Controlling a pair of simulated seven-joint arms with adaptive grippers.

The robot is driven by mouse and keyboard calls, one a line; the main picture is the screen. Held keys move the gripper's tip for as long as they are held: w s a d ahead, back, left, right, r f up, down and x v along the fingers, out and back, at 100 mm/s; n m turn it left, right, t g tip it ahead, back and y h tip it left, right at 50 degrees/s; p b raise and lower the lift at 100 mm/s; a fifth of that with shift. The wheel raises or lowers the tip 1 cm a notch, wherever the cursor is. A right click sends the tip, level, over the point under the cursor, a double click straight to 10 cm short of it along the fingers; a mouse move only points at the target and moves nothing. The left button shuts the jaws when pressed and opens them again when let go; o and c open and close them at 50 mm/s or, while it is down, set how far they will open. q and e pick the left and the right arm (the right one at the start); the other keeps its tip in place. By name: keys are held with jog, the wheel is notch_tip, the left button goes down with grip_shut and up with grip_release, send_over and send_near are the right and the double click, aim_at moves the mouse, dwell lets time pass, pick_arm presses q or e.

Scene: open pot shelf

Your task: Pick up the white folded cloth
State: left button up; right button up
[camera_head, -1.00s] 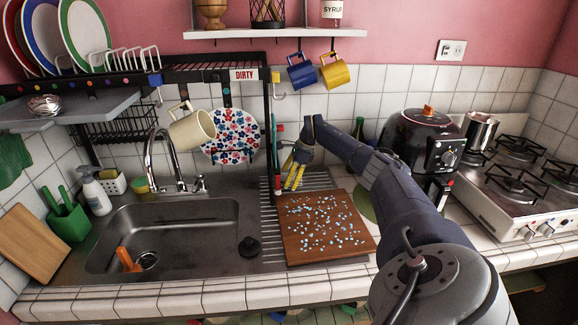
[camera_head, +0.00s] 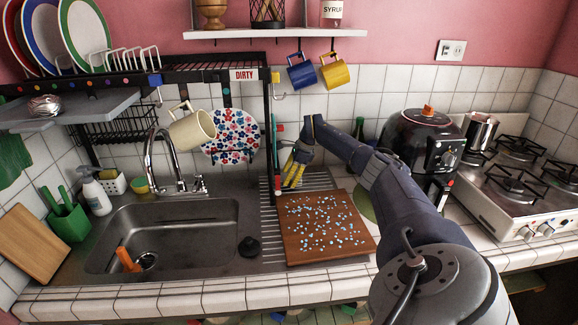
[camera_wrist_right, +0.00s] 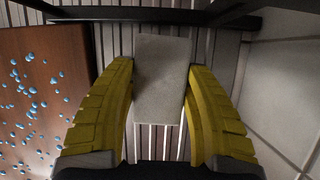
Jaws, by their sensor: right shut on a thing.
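The white folded cloth (camera_wrist_right: 162,80) shows as a pale grey-white rectangular block in the right wrist view. It lies between the two yellow fingers of my right gripper (camera_wrist_right: 160,105), which are shut on it. Metal drainboard ridges (camera_wrist_right: 172,143) show below and around it. In the head view my right gripper (camera_head: 293,172) is low over the ridged drainboard, behind the wooden board. I cannot make out the cloth there, as the fingers hide it. My left gripper is not in view.
A brown wooden board (camera_head: 322,228) with blue drops lies just in front of the gripper. A black rack post (camera_head: 269,130) stands close to its left. A green bottle (camera_head: 358,130) and a black cooker (camera_head: 420,140) stand to the right. The sink (camera_head: 170,225) is at left.

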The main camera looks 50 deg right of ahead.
jog(key=shift+r, duration=0.1)
jog(key=shift+r, duration=1.95)
jog(key=s+d, duration=0.2)
jog(key=s, duration=0.3)
jog(key=s+d, duration=0.2)
jog(key=s, duration=0.4)
jog(key=s+d, duration=0.3)
jog(key=s, duration=0.2)
jog(key=shift+s+d+f, duration=0.1)
jog(key=shift+s, duration=0.1)
jog(key=o, duration=0.4)
jog(key=c, duration=0.4)
